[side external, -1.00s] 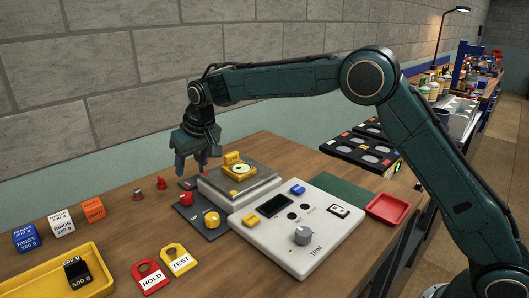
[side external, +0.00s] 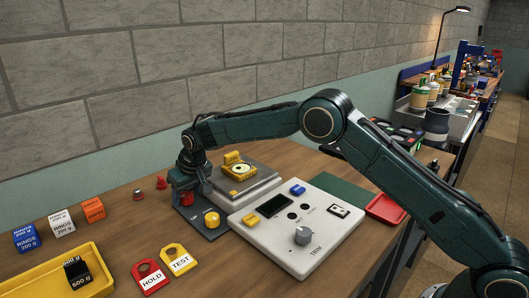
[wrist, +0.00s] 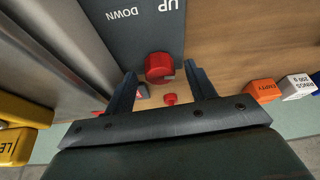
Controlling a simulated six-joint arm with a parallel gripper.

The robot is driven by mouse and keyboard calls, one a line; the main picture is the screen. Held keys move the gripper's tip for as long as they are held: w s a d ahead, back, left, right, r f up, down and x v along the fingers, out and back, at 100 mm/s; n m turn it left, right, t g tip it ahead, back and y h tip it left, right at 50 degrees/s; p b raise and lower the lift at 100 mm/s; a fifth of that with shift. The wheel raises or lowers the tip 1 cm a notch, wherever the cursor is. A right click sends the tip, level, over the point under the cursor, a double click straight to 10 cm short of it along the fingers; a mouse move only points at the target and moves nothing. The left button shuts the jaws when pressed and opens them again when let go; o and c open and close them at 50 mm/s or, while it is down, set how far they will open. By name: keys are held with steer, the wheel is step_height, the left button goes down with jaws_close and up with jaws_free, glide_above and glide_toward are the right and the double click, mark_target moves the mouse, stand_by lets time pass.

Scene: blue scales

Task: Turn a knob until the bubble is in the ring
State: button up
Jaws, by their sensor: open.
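The red knob (wrist: 158,66) stands on a dark grey plate (wrist: 122,38) marked UP and DOWN. In the wrist view it lies between the tips of my open gripper (wrist: 161,76), with a finger on each side and no clear contact. In the side view my gripper (side external: 186,192) points down around the red knob (side external: 186,198), largely covering it. A yellow knob (side external: 211,218) stands on the same plate. The round bubble level (side external: 240,169), in a yellow holder, sits on the scale's steel pan (side external: 262,180). The bubble's place in the ring is too small to tell.
A white console (side external: 300,252) with a grey TRIM knob (side external: 302,235) stands right of the plate. Red pegs (side external: 161,183), weight boxes (side external: 93,209), a yellow tray (side external: 92,281) and HOLD and TEST tags (side external: 179,262) lie to the left. Bare wood lies between.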

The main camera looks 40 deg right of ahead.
steer(key=shift+w+f, duration=0.15)
steer(key=shift+f, duration=0.15)
steer(key=c, duration=1)
steer(key=shift+o, duration=0.2)
steer(key=shift+d, duration=0.1)
steer(key=n+y, duration=0.1)
steer(key=n, duration=0.2)
steer(key=shift+d, duration=0.1)
steer(key=shift+n+g+y, duration=0.3)
steer(key=shift+n+y, duration=0.1)
steer(key=shift+n, duration=0.6)
